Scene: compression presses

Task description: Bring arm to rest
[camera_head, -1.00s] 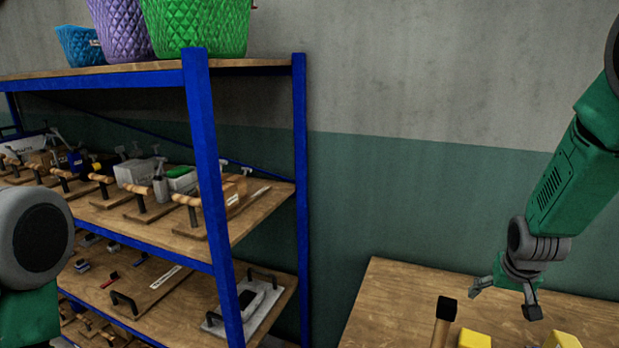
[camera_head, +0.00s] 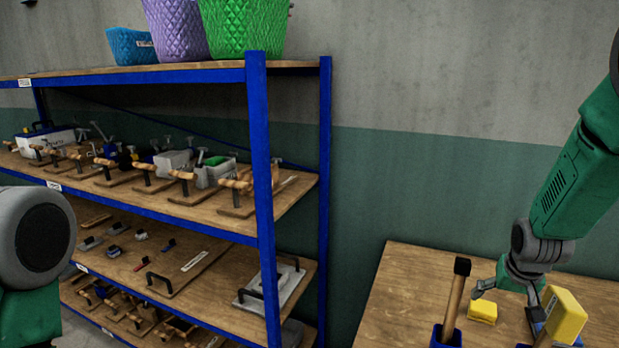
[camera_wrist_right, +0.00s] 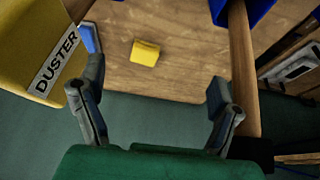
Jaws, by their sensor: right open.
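My right arm comes down from the right edge in the head view, and its gripper (camera_head: 506,288) hangs over the wooden table, close to the yellow blocks. In the right wrist view the same gripper (camera_wrist_right: 155,112) has its fingers spread wide, with nothing between them. A small yellow block (camera_wrist_right: 145,52) lies on the table past the fingertips, apart from them. Of my left arm only a grey joint and a green link show at the left edge of the head view; its gripper is out of sight.
A blue shelf rack (camera_head: 262,190) with tools stands left; baskets (camera_head: 240,28) sit on top. The wooden table (camera_head: 400,285) holds a hammer (camera_head: 455,300) in a blue holder, a small yellow block (camera_head: 482,311) and a larger yellow block (camera_head: 566,314), labelled DUSTER in the wrist view (camera_wrist_right: 28,40).

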